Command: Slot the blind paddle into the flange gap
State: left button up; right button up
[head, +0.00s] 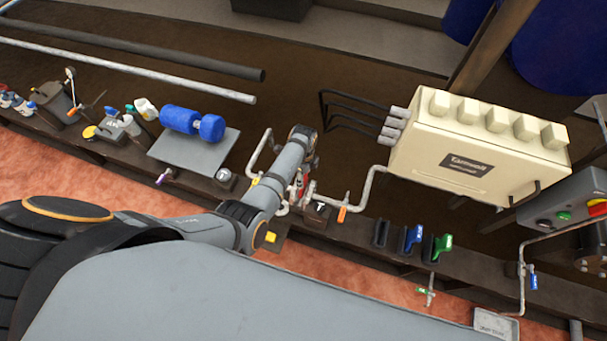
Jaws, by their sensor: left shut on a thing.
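My left gripper (301,187) reaches down over the pipework at the middle of the dark beam, seen in the head view. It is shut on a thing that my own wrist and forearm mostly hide. I cannot make out whether this is the blind paddle. Some red shows at the fingers. A bent grey pipe (357,197) runs to this spot from the right, with an orange tag (341,215) beside it. The flange gap is not clearly visible behind my arm. My right gripper is not in view.
A cream box (480,150) with pipe stubs stands right of my gripper. Blue (411,240) and green (440,246) handled items sit on the beam (350,232). A blue cylinder (180,119) lies on a grey plate (195,155) to the left. Long pipes (150,75) lie behind.

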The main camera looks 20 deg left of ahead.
pick_arm(q)
jog(key=shift+f, duration=0.2)
dwell(0.4)
jog(key=shift+f+b, duration=1.2)
jog(key=shift+f, duration=0.4)
jog(key=shift+f+b, duration=0.5)
jog(key=shift+f, duration=0.15)
jog(key=o, duration=1.6)
jog(key=shift+o, duration=0.2)
